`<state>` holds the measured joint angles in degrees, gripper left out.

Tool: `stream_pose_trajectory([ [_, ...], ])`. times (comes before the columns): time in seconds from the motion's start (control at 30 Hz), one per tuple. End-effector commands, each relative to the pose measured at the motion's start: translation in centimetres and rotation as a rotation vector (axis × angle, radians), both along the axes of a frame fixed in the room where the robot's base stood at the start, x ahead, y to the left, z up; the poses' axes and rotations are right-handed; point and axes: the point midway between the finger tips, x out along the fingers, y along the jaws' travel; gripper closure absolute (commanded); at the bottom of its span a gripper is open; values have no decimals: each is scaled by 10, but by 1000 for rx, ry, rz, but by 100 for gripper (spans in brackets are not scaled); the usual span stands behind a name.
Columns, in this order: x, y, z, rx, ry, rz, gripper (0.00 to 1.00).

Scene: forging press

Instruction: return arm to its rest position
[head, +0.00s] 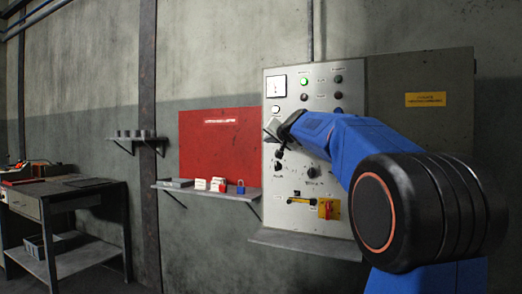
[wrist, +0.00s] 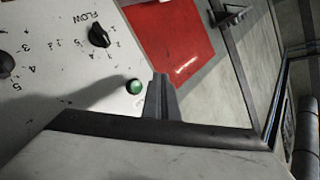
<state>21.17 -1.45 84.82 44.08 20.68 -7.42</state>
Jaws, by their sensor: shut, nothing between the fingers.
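My blue arm reaches from the right of the head view toward a grey control panel (head: 350,215) on the wall. My gripper (head: 274,127) is at the panel's left edge, partly hidden behind the arm. In the wrist view my gripper (wrist: 161,85) is shut and empty, its fingers together close to a green button (wrist: 134,87). I cannot tell whether the fingertips touch the panel. A black knob (wrist: 99,36) marked FLOW sits farther up in that view.
A red board (head: 212,150) hangs left of the panel, above a shelf (head: 190,187) with small boxes and a blue padlock (head: 240,187). A ledge (head: 305,243) juts out below the panel. A workbench (head: 65,200) stands at the left.

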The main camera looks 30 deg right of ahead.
Motion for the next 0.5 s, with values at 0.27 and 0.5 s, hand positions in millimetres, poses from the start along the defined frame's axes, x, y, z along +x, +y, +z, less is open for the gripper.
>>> stream_pose_trajectory([
  [0.27,-5,8,-5,-6,15,11,100],
  [0.5,-63,76,-62,-62,159,112,100],
])
